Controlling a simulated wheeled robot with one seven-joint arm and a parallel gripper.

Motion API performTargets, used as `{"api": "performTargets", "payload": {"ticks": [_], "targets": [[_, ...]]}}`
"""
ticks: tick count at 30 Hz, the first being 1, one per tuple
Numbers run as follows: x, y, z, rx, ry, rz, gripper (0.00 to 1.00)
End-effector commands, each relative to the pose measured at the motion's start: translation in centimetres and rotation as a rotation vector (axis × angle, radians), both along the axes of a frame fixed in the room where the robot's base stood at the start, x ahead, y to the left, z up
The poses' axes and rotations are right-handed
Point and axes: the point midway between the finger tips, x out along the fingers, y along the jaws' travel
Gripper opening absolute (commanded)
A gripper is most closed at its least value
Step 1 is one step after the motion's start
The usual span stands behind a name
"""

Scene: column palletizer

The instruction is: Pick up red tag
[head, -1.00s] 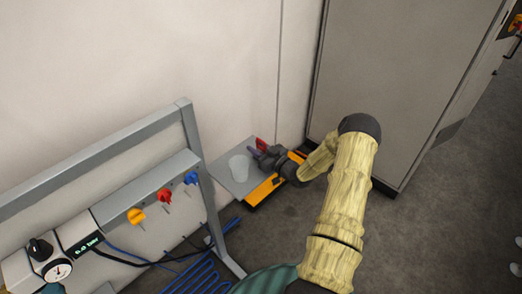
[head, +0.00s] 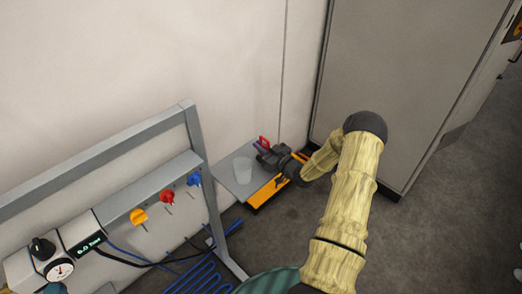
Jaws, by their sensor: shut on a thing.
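The red tag (head: 264,141) is a small red piece at the tips of my gripper (head: 264,150), above the back right part of a grey shelf. My gripper is dark, reaches in from the right and is shut on the red tag. The fingers hide the lower part of the tag, and I cannot tell whether it touches the shelf.
The grey shelf (head: 226,175) has a yellow-orange front edge (head: 267,196) and holds a clear cup (head: 243,170). A grey cabinet (head: 395,90) stands at right. A metal frame (head: 194,130) with yellow, red and blue valve knobs stands at left. Blue hoses (head: 205,275) lie below.

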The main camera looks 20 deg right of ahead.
Motion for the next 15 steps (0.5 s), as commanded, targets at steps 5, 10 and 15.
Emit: {"api": "performTargets", "payload": {"ticks": [5, 10, 15], "targets": [[-4.0, -1.6, -0.3, 0.001, 0.004, -0.004, 0.00], [-8.6, -3.3, -0.3, 0.001, 0.004, -0.005, 0.00], [-12.8, -4.8, -0.3, 0.000, 0.003, -0.005, 0.00]]}}
